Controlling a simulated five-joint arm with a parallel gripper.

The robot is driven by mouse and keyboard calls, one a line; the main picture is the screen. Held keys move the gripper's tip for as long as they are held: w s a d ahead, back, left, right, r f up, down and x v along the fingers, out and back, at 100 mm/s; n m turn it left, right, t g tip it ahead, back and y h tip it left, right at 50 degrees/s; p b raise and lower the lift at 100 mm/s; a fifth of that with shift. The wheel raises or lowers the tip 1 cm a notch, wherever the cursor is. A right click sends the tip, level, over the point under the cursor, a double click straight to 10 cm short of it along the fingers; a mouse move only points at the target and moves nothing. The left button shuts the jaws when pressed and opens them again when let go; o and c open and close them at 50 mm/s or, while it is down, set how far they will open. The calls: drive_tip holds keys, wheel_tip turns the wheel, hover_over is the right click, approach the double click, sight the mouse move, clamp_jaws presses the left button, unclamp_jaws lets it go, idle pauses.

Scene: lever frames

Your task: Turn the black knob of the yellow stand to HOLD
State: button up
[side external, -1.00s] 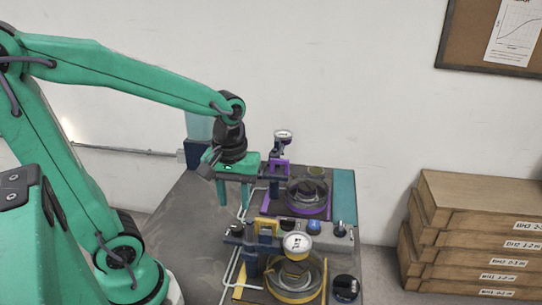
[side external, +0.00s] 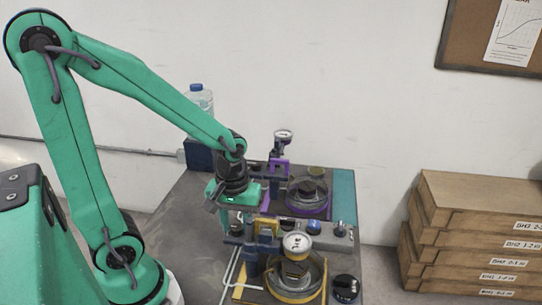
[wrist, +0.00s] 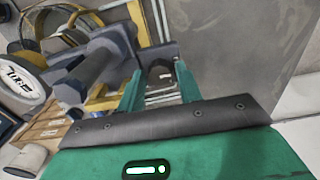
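The yellow stand stands at the front of the table, with a yellow ring base (side external: 297,297), a yellow bracket (side external: 267,227), a dark blue body (side external: 250,262) and a white-faced gauge (side external: 297,244). The gauge (wrist: 20,87) and blue body (wrist: 85,72) also show in the wrist view. My gripper (side external: 238,216) points down at the stand's left end. In the wrist view my gripper (wrist: 160,84) has its fingers apart, around or above a small dark part (wrist: 160,74), apparently the black knob. I cannot tell whether they touch it. Its setting and any HOLD mark are unreadable.
A purple-ringed stand (side external: 322,211) is behind. A round black dial (side external: 345,288) is at front right. A water bottle (side external: 199,100) stands behind my arm. The table's left part (side external: 190,235) is bare.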

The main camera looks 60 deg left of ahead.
drive_tip(key=c, duration=0.7)
drive_tip(key=shift+m, duration=0.7)
drive_tip(key=o, duration=0.7)
